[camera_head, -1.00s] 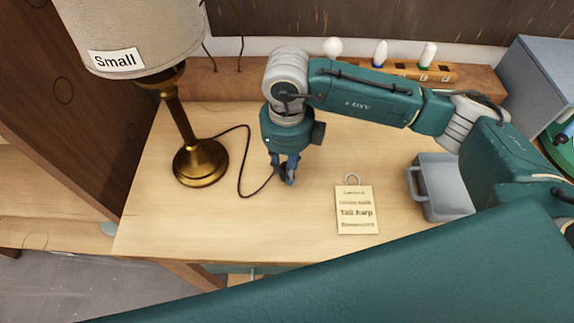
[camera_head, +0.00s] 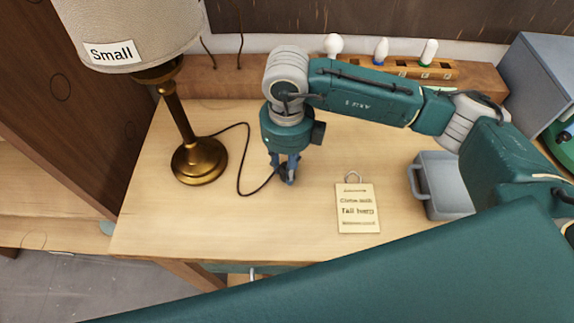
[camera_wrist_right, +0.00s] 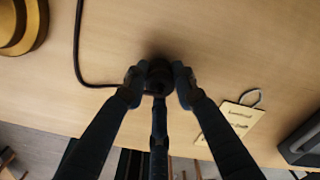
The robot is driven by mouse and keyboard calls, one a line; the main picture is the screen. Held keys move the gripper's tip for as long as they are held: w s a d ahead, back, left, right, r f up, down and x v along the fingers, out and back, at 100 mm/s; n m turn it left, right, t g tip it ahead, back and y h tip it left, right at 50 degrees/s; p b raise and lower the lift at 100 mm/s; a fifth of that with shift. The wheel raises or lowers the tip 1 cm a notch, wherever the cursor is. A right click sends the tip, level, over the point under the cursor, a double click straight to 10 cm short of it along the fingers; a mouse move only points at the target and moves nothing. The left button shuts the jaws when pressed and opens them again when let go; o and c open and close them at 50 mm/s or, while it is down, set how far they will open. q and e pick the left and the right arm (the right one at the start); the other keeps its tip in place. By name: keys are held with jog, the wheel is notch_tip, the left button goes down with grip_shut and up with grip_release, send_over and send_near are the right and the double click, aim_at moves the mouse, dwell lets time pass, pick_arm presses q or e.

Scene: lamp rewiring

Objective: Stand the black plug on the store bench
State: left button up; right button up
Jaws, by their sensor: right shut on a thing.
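The black plug (camera_wrist_right: 159,76) is at the end of the dark cord of the lamp (camera_head: 200,160), between my right gripper's fingertips in the right wrist view. My right gripper (camera_head: 287,178) points down over the bench (camera_head: 220,225) and is shut on the plug, close to the wood. The fingers largely hide the plug in the head view, and I cannot tell whether it touches the bench. The cord (camera_head: 240,170) curves from the lamp base to the plug. My left gripper is not in view.
A tag reading "Tall harp" (camera_head: 357,210) lies right of the gripper. A grey bin (camera_head: 440,190) stands further right. Several bulbs sit in a wooden rack (camera_head: 400,66) at the back. The bench front is clear.

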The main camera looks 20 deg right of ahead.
jog(key=shift+f, duration=0.1)
jog(key=o, duration=1.2)
